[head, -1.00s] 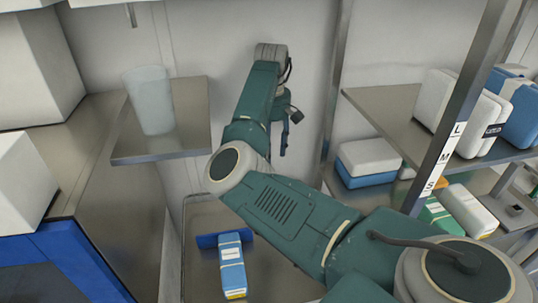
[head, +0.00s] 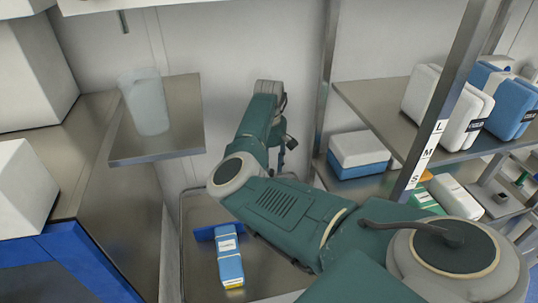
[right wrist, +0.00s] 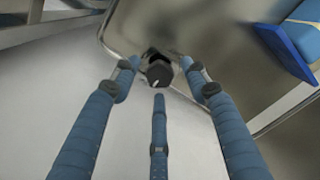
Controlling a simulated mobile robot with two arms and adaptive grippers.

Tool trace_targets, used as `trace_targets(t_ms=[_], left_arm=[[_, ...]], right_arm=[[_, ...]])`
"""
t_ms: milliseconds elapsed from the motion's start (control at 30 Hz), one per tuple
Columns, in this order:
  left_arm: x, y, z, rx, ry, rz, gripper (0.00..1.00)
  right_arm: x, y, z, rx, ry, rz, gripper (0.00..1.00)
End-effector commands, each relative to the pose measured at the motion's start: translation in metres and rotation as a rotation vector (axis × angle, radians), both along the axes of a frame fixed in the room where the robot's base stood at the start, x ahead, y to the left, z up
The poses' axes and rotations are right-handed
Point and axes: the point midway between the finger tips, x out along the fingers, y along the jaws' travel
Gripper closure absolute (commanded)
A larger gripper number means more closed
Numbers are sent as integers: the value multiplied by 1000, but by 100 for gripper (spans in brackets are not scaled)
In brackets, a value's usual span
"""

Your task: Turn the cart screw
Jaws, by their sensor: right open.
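The cart shows as a metal tray with a raised rim (head: 186,262) at the lower middle of the head view. In the right wrist view, a dark round knob that looks like the cart screw (right wrist: 158,72) sits by the corner of the metal tray (right wrist: 128,20). My right gripper (right wrist: 160,78) is open, its three blue fingers spread around and in front of the knob. Contact cannot be told. In the head view the right gripper (head: 281,155) is mostly hidden behind my green arm, and the screw is hidden. My left gripper is not in view.
A shelving unit with a labelled post (head: 440,105) and several boxes stands at right. A white wall is behind my arm.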

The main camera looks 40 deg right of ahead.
Motion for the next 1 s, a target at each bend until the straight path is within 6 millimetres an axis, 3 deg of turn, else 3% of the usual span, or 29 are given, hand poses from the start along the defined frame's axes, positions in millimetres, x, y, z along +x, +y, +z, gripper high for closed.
trace_targets(t_ms=[233,467,767,1000], left_arm=[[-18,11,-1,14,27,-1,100],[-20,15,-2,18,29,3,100],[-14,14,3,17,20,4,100],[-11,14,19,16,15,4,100]], right_arm=[[0,0,-1,0,0,0,55],[0,0,-1,0,0,0,100],[0,1,0,0,1,-24,100],[0,0,2,1,3,-144,100]])
